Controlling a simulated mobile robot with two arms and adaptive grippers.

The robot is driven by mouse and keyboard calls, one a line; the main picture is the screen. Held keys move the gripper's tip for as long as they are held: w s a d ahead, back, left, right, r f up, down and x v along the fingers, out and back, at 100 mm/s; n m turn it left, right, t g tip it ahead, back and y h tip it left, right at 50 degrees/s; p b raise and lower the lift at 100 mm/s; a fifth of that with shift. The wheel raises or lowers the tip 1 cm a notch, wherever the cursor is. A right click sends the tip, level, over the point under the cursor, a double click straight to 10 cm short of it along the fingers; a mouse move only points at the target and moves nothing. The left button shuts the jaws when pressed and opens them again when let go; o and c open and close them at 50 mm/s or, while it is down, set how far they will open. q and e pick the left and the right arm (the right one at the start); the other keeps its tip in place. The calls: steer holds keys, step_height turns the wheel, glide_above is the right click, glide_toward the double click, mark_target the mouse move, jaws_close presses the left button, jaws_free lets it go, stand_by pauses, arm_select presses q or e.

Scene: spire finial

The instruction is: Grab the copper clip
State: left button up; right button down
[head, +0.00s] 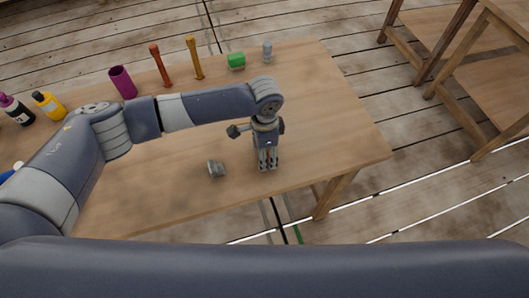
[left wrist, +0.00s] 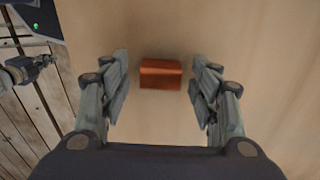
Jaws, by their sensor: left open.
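The copper clip (left wrist: 160,74) is a small reddish-brown block on the tabletop in the left wrist view. It lies between and just beyond the fingertips of my left gripper (left wrist: 161,88), with a gap on each side. My left gripper (head: 268,163) is open and points down near the table's front edge in the head view. There its fingers mostly hide the clip. A small dark jointed part (left wrist: 27,70) at the left of the left wrist view looks like my right gripper; its jaw state is unclear.
A small grey piece (head: 216,169) lies left of my left gripper on the wooden table (head: 335,130). A green block (head: 236,61), a grey piece (head: 267,51), two tools, a purple cup (head: 122,82) and bottles (head: 48,105) stand farther back. The table's right side is clear.

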arm_select(q)
steer(key=shift+f, duration=0.3)
steer(key=c, duration=1.1)
steer(key=shift+c, duration=0.2)
steer(key=shift+r, duration=0.2)
